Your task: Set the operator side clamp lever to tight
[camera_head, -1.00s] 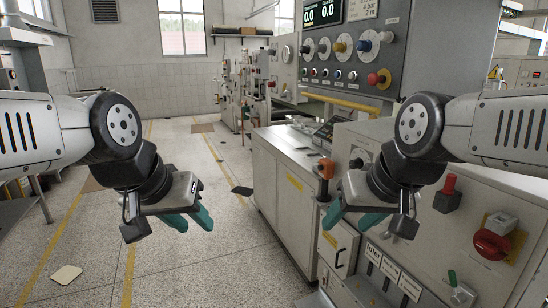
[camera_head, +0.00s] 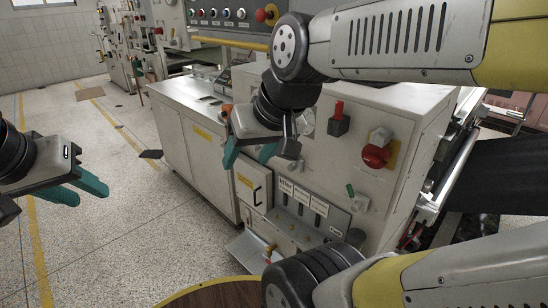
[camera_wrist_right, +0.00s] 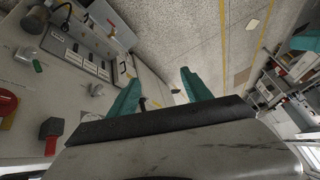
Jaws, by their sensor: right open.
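The grey cabinet front (camera_head: 370,105) carries several controls, and I cannot tell which is the operator side clamp lever. A red-topped lever on a dark block (camera_head: 338,118) stands upright; it also shows in the wrist view (camera_wrist_right: 50,128). A red rotary knob (camera_head: 375,156) is right of it. A small green-tipped lever (camera_head: 350,190) sits lower, tilted. Below is a labelled slotted panel (camera_head: 312,215), its print too small to read fully. My right gripper (camera_head: 247,165) is open and empty in front of the cabinet; its teal fingers are apart in the wrist view (camera_wrist_right: 160,76). My left gripper (camera_head: 92,196) looks open and empty over the floor.
A lower cabinet with a grey top (camera_head: 185,88) stands left of the control cabinet. A yellow rail (camera_head: 230,43) runs behind. A round wooden top (camera_head: 215,293) is at the bottom edge. Rollers (camera_head: 455,165) are at the right. The floor (camera_head: 90,250) at left is open.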

